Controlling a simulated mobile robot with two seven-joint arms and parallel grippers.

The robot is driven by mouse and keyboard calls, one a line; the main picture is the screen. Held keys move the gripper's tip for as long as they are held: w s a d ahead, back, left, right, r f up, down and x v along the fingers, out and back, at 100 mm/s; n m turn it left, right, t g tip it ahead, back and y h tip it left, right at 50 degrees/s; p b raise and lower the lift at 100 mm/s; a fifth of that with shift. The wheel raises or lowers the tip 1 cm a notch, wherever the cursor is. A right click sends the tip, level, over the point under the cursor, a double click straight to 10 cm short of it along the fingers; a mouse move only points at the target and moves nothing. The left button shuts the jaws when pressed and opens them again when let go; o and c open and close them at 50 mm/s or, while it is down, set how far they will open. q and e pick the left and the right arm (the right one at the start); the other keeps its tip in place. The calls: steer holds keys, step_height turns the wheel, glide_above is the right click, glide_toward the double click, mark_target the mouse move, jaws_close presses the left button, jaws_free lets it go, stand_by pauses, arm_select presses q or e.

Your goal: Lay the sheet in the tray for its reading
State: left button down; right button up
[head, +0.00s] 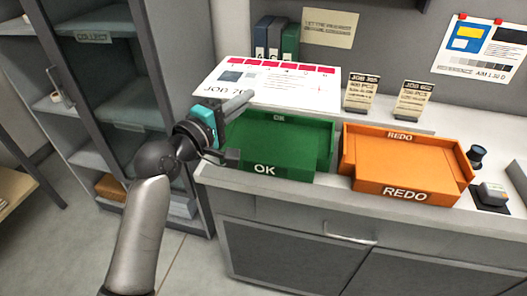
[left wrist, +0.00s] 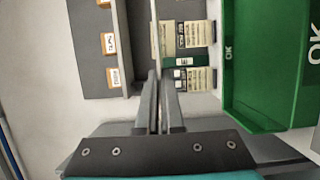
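The sheet (head: 285,80) is white with red squares along its far edge and "JOB 7" print. It lies about level, above the counter behind the green OK tray (head: 322,150). My left gripper (head: 240,101) is at the sheet's near left corner. In the left wrist view the fingers (left wrist: 162,105) are close together, with the sheet seen edge-on as a thin strip (left wrist: 155,40) between them. The OK tray looks empty and also shows in the left wrist view (left wrist: 265,118). The orange REDO tray (head: 405,189) to its right looks empty. My right gripper is not in view.
Two job cards (head: 361,94) (head: 414,100) stand behind the trays. Binders (head: 275,38) stand at the back. A small device (head: 490,194) and a dark round object (head: 477,155) are right of the REDO tray. A cabinet (head: 100,90) stands at the left.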

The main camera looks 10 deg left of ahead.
arm_select(q)
step_height(320, 180, down, 16)
steer(key=b, duration=0.7)
steer(key=shift+r, duration=0.1)
step_height(320, 180, down, 3)
steer(key=shift+f+b, duration=0.15)
steer(key=shift+b, duration=1)
steer(key=shift+f, duration=0.15)
steer(key=c, duration=1.5)
jaws_free()
steer(key=shift+f, duration=0.2)
steer(key=o, duration=0.4)
steer(key=shift+o, duration=0.2)
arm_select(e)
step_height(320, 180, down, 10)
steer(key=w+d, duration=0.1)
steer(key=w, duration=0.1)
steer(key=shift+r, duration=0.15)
arm_select(q)
steer(key=shift+r, duration=0.1)
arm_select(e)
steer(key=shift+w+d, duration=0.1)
